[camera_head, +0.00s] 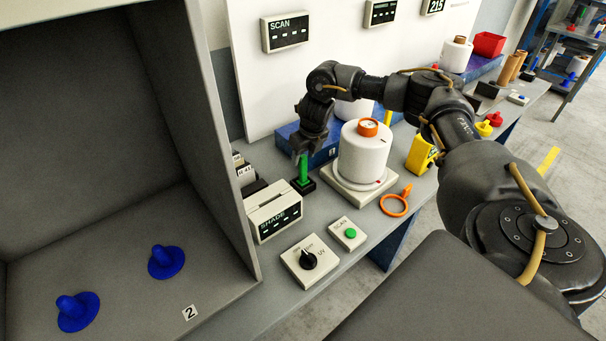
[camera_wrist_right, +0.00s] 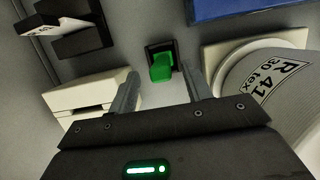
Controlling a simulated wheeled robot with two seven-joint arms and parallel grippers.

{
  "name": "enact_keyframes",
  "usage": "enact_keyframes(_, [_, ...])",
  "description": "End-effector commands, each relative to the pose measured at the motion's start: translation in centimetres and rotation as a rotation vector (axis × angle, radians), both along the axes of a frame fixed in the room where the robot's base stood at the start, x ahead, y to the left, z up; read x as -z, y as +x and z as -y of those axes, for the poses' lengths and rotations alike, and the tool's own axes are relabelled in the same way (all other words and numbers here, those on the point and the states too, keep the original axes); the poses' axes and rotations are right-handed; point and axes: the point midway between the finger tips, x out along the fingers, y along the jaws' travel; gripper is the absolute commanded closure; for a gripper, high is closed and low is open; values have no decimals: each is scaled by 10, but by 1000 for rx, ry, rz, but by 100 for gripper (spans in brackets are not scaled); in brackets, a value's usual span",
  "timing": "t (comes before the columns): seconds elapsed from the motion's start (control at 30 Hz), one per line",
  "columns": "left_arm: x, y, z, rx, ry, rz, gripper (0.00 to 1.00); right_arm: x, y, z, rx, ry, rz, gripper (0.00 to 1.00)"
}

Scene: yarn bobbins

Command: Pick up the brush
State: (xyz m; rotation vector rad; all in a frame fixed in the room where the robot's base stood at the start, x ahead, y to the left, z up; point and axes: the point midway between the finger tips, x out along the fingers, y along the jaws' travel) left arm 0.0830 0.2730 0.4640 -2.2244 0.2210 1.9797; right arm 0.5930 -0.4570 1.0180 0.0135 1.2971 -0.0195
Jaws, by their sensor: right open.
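A green upright handle (camera_head: 304,168) stands in a small black square base (camera_head: 303,186) on the grey bench; I take it to be the brush, but no bristles show. My right gripper (camera_head: 301,152) is just above it, pointing down. In the right wrist view the green handle (camera_wrist_right: 161,68) lies ahead of the gap between the two open fingers of my right gripper (camera_wrist_right: 160,84), with nothing held. I cannot tell how far the fingertips are from it. My left gripper is out of view.
A white yarn bobbin (camera_head: 364,153) with an orange top stands right of the handle. The SHADE box (camera_head: 274,212) is in front left, and a blue block (camera_head: 322,152) is behind. A grey booth with blue cones (camera_head: 166,262) fills the left.

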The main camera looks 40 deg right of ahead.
Motion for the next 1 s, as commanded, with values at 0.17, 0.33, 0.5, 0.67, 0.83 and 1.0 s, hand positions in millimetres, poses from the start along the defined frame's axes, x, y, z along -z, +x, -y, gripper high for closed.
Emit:
enact_keyframes(0.17, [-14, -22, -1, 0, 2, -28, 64, 22, 6, 0, 0, 0, -3, 51])
enact_keyframes(0.33, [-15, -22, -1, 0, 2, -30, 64, 31, 8, 1, 0, 0, 0, 51])
enact_keyframes(0.5, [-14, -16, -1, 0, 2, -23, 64, 31, 8, 1, 0, 0, 0, 51])
enact_keyframes(0.67, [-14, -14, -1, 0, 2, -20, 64, 31, 8, 1, 0, 0, 0, 72])
enact_keyframes(0.83, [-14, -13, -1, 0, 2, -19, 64, 31, 8, 0, 0, 0, 0, 94])
enact_keyframes(1.0, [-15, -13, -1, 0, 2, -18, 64, 31, 8, 0, 0, 0, 1, 99])
